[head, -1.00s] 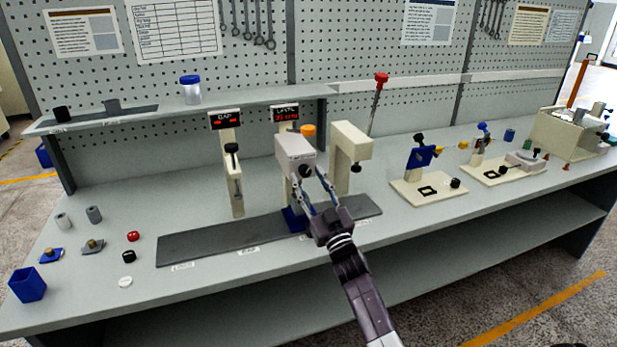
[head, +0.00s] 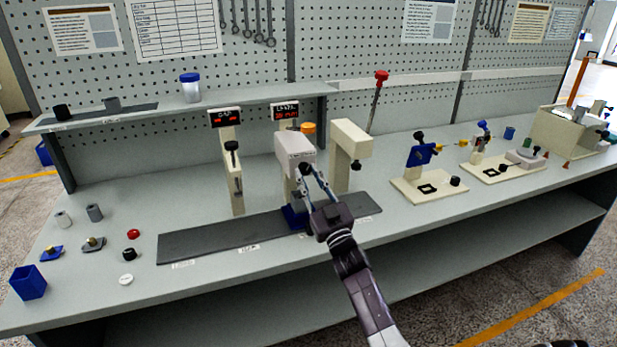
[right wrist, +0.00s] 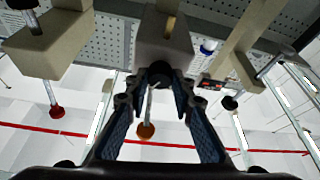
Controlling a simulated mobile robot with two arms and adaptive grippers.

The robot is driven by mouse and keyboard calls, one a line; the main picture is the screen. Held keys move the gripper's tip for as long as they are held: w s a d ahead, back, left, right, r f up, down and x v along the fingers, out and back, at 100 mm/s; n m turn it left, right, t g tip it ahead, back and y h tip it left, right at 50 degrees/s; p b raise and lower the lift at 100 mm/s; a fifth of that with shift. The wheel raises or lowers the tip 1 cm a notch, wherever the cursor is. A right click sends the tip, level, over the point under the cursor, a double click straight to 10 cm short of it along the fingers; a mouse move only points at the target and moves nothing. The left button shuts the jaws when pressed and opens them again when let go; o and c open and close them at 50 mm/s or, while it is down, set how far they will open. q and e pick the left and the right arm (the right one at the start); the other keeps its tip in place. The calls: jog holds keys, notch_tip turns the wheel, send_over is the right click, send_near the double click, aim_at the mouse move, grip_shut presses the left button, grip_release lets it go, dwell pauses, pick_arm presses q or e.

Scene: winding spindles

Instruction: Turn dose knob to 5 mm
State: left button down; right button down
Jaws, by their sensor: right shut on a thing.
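The dispensing station with a pale head (head: 294,146) and an orange cap (head: 308,128) stands at mid-bench. The knob also shows in the right wrist view (right wrist: 160,71). My right gripper (head: 310,174) reaches it from the front, its fingertips on either side of the knob, shut on it and partly hiding it. A display (head: 285,111) with red characters stands behind the head; I cannot read its value clearly. My left gripper is not in view.
A post with a second display (head: 225,118) stands left, and a pale arm-shaped stand (head: 350,138) is close on the right. A dark grey mat (head: 215,238) lies in front. Small parts and a blue bin (head: 28,283) are at the left.

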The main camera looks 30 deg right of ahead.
jog(key=shift+n, duration=0.3)
jog(key=n+y, duration=0.2)
jog(key=n, duration=0.2)
jog(key=shift+d, duration=0.15)
jog(key=n+y, duration=0.1)
jog(key=n, duration=0.1)
jog(key=n+y+p, duration=0.1)
jog(key=shift+s+d+r+n+g, duration=0.1)
jog(key=shift+r+n+g, duration=0.1)
jog(key=shift+n+g, duration=0.2)
jog(key=n+g+y+p, duration=0.1)
jog(key=n, duration=0.2)
jog(key=n+g+y+p, duration=0.1)
jog(key=n+p, duration=0.1)
jog(key=n, duration=0.1)
jog(key=shift+n, duration=0.4)
jog(key=shift+d, duration=0.1)
jog(key=c, duration=1.7)
grip_release()
jog(key=shift+o, duration=0.2)
jog(key=shift+s, duration=0.1)
